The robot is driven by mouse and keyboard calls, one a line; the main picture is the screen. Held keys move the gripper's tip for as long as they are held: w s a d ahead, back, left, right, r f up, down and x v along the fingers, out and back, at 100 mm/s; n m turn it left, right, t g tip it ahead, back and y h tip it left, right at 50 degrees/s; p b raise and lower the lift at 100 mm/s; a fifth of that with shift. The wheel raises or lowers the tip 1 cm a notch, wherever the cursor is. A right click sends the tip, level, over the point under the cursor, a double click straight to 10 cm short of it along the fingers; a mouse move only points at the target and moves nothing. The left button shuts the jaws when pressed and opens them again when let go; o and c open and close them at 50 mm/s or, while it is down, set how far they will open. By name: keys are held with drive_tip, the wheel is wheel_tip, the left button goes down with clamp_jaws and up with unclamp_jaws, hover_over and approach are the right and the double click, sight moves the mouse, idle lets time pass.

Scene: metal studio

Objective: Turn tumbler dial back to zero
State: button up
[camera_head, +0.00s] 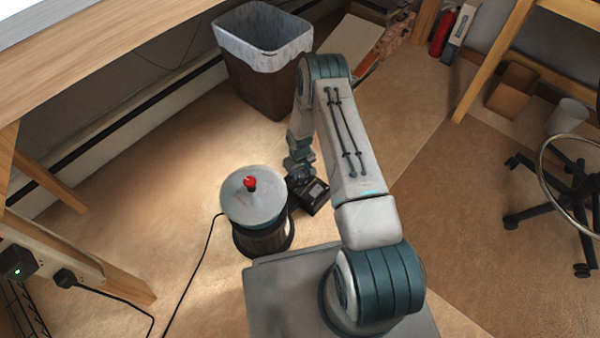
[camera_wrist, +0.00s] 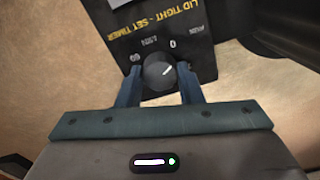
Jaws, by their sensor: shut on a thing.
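The tumbler (camera_head: 262,228) is a round drum with a pale lid and a red knob on top, standing on the floor in the head view. Its black control box (camera_head: 313,196) sits at its right side. In the wrist view the control panel (camera_wrist: 195,55) carries yellow lettering, "LID TIGHT - SET TIMER", a 0 and a 60. The dial (camera_wrist: 160,72) is a dark round knob with a white pointer line, which points up and right, towards the 0. My gripper (camera_wrist: 160,80) is shut on the dial, one finger on each side. In the head view my arm partly hides the box.
A brown bin (camera_head: 262,85) with a white liner stands behind the tumbler. A black cord (camera_head: 196,268) runs from the tumbler across the floor. A wooden desk leg (camera_head: 112,272) is at left, a wheeled chair (camera_head: 565,195) at right. Floor between is clear.

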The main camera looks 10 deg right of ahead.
sight(300, 173)
drive_tip(key=shift+n, duration=1.2)
drive_tip(key=o, duration=1)
wheel_tip(300, 173, up, 14)
drive_tip(key=p, duration=0.5)
drive_tip(key=shift+w+f, duration=0.1)
